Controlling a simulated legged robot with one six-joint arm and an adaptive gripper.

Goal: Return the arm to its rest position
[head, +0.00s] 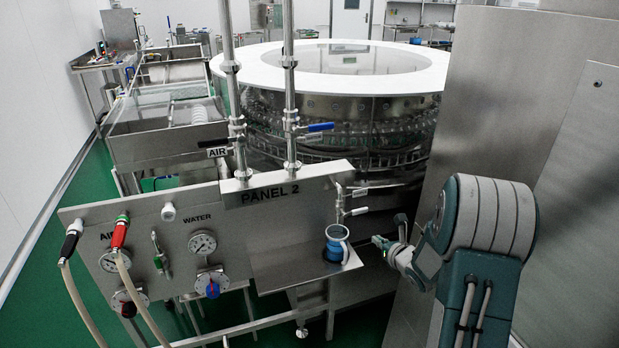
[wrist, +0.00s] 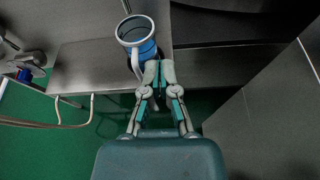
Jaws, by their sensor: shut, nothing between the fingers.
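My gripper (wrist: 160,68) shows in the wrist view with its two fingers together and nothing between them. It also shows in the head view (head: 381,243), at the end of my arm to the right of the panel's shelf. A blue and white cup with a handle (head: 337,246) stands on the right end of the shelf. In the wrist view the cup (wrist: 143,47) is just beyond my fingertips. I cannot tell whether the fingertips touch it.
Panel 2 (head: 150,250) carries gauges, valves and two hoses on the left. Its shelf (head: 290,265) juts out below two vertical pipes. A large round washer (head: 340,105) stands behind. A tall steel wall (head: 500,110) rises close on the right, behind my arm. Green floor shows below.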

